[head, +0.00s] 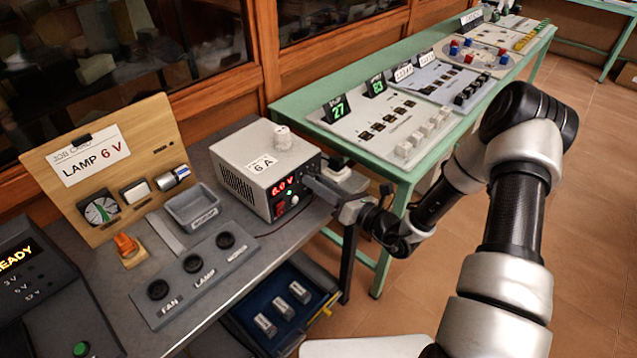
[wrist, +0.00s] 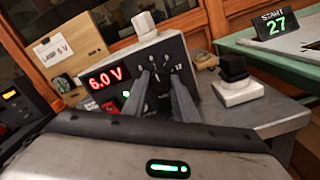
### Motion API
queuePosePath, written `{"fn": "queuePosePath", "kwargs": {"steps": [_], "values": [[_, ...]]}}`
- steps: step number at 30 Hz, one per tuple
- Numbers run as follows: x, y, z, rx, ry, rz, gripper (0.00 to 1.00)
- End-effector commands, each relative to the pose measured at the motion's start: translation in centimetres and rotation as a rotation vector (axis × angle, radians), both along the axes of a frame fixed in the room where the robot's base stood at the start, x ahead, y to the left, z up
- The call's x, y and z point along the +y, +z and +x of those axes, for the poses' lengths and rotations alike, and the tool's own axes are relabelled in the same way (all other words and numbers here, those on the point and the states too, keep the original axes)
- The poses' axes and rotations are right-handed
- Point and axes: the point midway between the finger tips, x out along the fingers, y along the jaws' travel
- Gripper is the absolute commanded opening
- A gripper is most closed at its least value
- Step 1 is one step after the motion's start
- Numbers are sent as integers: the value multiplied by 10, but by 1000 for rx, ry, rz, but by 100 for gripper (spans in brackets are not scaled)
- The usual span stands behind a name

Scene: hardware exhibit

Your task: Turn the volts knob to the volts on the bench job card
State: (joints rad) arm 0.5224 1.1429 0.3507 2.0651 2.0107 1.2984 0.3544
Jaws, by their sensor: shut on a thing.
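The grey power supply box (head: 243,171) stands on the bench, its front panel facing my arm. Its red display (wrist: 104,77) reads 6.0 V. The volts knob (wrist: 159,88) is on the panel to the right of the display, with marks around it, one reading 12. My gripper (wrist: 163,82) is shut on the knob, a finger on each side, hiding part of it. In the head view my gripper (head: 318,183) reaches the panel from the right. The job card (head: 90,156) on the wooden board reads LAMP 6 V; it shows small in the wrist view (wrist: 52,49).
A panel (head: 194,273) with FAN and LAMP knobs lies in front of the supply. A grey tray (head: 192,206) and an orange switch (head: 126,245) are nearby. A black button on a white base (wrist: 236,83) stands right of the supply. A green table (head: 420,177) holds other exhibits.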

Motion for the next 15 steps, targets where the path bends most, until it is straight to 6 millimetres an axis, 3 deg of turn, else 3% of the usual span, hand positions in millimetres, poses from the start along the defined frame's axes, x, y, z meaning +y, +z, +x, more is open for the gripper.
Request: {"fn": "queuePosePath", "kwargs": {"steps": [3,4,6,15], "values": [[0,-1,-1,2,0,-1,3],[0,-1,-1,2,0,-1,31],[0,-1,-1,2,0,-2,42],[0,0,-1,0,0,-2,44]]}}
